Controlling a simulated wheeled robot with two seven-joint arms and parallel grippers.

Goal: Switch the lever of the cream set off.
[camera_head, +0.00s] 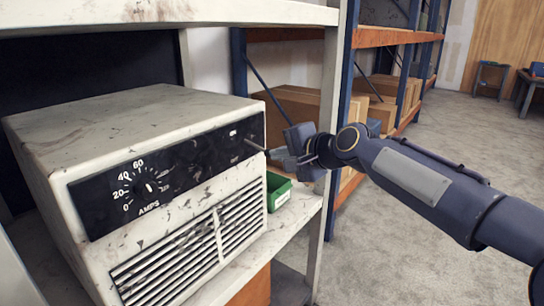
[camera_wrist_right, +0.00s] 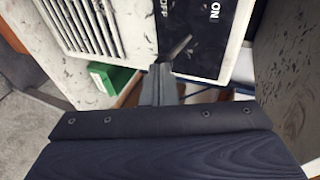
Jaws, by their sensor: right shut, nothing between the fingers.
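The cream set (camera_head: 130,125) is a scuffed metal box on a shelf, with a black panel (camera_head: 100,205) that carries an AMPS dial (camera_head: 148,187). Its thin grey lever (camera_head: 254,144) sticks out from the panel's right end. In the right wrist view the lever (camera_wrist_right: 179,47) shows beside the OFF and ON labels; I cannot tell which label it is set to. My right gripper (camera_head: 284,155) is shut and empty, just right of the lever's tip. In the wrist view its fingertips (camera_wrist_right: 160,70) are close beside the lever; contact is unclear. My left gripper is out of view.
A green bin (camera_head: 279,191) stands on the shelf right of the set, below my right gripper. A shelf upright (camera_head: 333,110) rises behind the gripper. Cardboard boxes (camera_head: 295,105) sit on a rack beyond. The floor at right is open.

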